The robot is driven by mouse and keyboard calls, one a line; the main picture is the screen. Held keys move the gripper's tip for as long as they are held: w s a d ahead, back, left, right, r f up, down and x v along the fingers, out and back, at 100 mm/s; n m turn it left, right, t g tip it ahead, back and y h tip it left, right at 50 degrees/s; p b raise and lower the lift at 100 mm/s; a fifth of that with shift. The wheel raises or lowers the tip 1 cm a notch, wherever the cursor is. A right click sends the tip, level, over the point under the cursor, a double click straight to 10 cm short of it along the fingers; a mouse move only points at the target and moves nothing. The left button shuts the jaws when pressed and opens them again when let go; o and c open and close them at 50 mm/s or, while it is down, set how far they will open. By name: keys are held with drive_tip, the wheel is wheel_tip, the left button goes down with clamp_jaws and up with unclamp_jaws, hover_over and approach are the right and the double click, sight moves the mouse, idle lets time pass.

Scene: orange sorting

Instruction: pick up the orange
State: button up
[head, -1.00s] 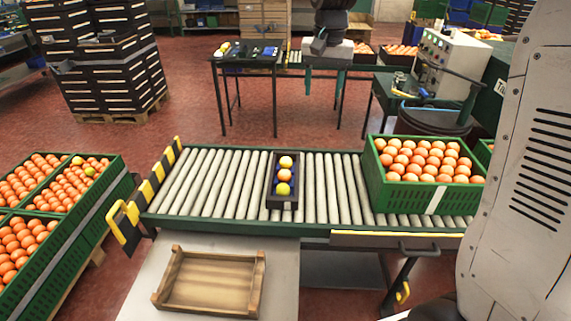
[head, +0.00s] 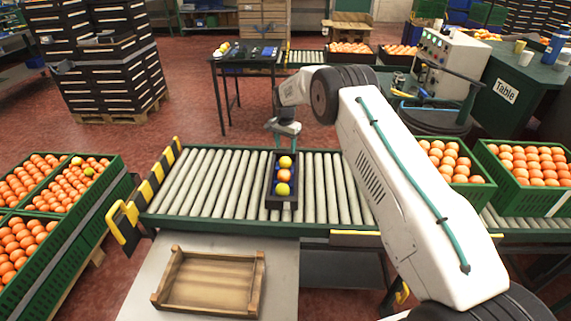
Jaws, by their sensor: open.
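A narrow dark tray (head: 271,199) lies on the roller conveyor and holds a short row of fruit. An orange fruit (head: 284,175) sits in the middle of the row. A paler yellow-orange fruit (head: 285,162) is at the far end and a yellow fruit (head: 282,189) at the near end. Blue liner shows between them. My gripper (head: 284,142) is open, at the far end of the tray in the picture, just above the far fruit. Its fingers are small here, and its exact height over the tray is hard to tell.
An empty wooden crate (head: 258,290) stands on the grey table (head: 140,285) in front. Green crates of oranges stand at the left (head: 105,190) and on the conveyor's right (head: 565,200). The conveyor rollers (head: 200,185) left of the tray are clear.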

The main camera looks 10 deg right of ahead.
sight(285, 158)
wheel_tip(285, 158, down, 7)
drive_tip(key=shift+w+f, duration=0.1)
drive_tip(key=shift+f, duration=0.1)
drive_tip(key=c, duration=0.6)
